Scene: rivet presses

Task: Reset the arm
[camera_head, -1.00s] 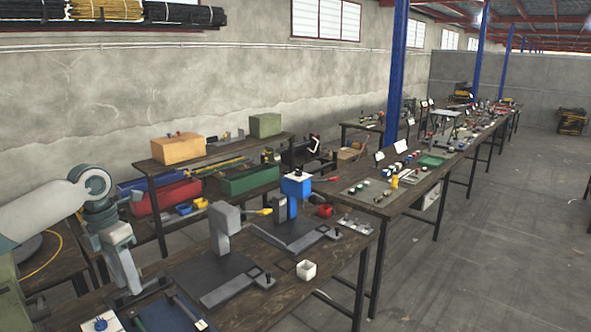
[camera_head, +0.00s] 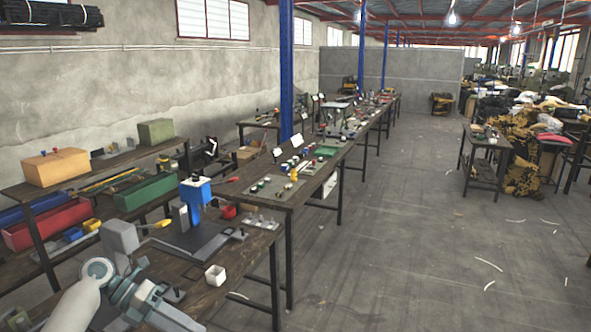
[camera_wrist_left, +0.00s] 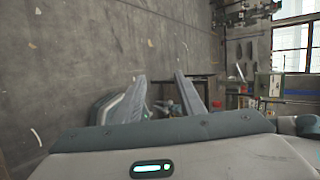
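My left arm (camera_head: 98,270) comes in at the bottom left of the head view, bent low in front of the near workbench (camera_head: 245,262). In the left wrist view my left gripper (camera_wrist_left: 160,77) has its two fingers apart with nothing held between them. Bare concrete floor and distant clutter show beyond the fingers. My right gripper is not in view. A grey rivet press (camera_head: 118,237) and a blue rivet press (camera_head: 195,192) stand on the near workbench. My arm partly hides the grey press's base.
Shelving behind holds a red bin (camera_head: 50,225) and a green bin (camera_head: 146,190). A small table (camera_head: 487,152) stands to the right. The floor (camera_head: 400,265) between is mostly clear.

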